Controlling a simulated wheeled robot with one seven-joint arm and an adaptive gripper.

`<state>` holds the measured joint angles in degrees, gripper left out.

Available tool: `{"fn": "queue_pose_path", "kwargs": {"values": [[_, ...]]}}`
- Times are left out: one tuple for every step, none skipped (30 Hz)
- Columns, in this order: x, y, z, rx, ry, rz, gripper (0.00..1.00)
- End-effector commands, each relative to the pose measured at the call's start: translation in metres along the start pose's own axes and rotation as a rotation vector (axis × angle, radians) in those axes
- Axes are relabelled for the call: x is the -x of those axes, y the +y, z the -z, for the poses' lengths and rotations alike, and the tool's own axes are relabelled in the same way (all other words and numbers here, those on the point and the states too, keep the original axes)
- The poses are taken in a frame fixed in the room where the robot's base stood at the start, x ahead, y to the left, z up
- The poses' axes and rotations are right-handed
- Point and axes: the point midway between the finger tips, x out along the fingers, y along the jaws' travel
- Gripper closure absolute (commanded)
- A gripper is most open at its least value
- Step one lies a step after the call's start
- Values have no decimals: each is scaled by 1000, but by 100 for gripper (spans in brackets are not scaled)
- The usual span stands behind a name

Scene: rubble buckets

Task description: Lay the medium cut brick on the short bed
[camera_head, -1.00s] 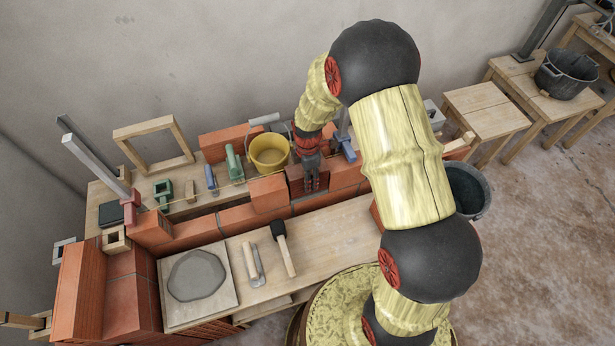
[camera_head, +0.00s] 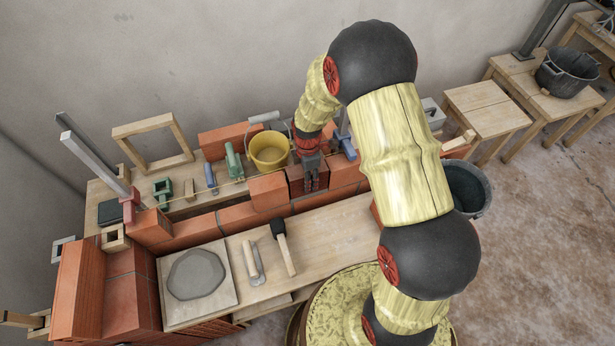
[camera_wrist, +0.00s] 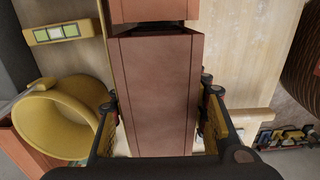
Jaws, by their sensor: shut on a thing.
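My gripper (camera_head: 312,178) is over the brick wall, with its fingers pointing down. It is shut on a reddish brick (camera_head: 295,178), which I take to be the medium cut brick. In the wrist view the held brick (camera_wrist: 155,95) fills the space between the two fingers (camera_wrist: 160,125). Another brick (camera_wrist: 152,10) stands just beyond its end, with a narrow dark gap between them. In the head view the neighbouring brick (camera_head: 268,191) sits on the wall to the left. I cannot make out the short bed, and whether the held brick touches the wall below is unclear.
A yellow bucket (camera_head: 268,152) stands close behind the wall, and it also shows in the wrist view (camera_wrist: 60,118). A taut line (camera_wrist: 105,45) runs beside the bricks. A mortar board (camera_head: 196,273), a trowel (camera_head: 252,262) and a mallet (camera_head: 284,248) lie in front. A black bucket (camera_head: 466,190) stands right.

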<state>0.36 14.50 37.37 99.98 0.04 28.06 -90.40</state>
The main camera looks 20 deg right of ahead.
Motion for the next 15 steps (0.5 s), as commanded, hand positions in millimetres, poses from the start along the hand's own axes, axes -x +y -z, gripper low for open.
{"fn": "queue_pose_path", "kwargs": {"values": [[0, 1, 0, 0, 0, -2, 100], [-1, 1, 0, 0, 0, -2, 100], [-2, 1, 0, 0, 0, -2, 100], [-1, 1, 0, 0, 0, -2, 54], [-1, 1, 0, 0, 0, -2, 52], [-1, 1, 0, 0, 0, -2, 50], [-1, 1, 0, 0, 0, -2, 48], [-1, 1, 0, 0, 0, -2, 47], [-1, 1, 0, 0, 0, -2, 44], [-1, 1, 0, 0, 0, -1, 43], [-1, 1, 0, 0, 0, -1, 41], [-1, 0, 0, 0, 0, -1, 39], [-1, 0, 0, 0, 0, -1, 37], [-2, 0, 0, 0, 0, -1, 35], [-2, 0, 0, 0, 0, -1, 34]]}}
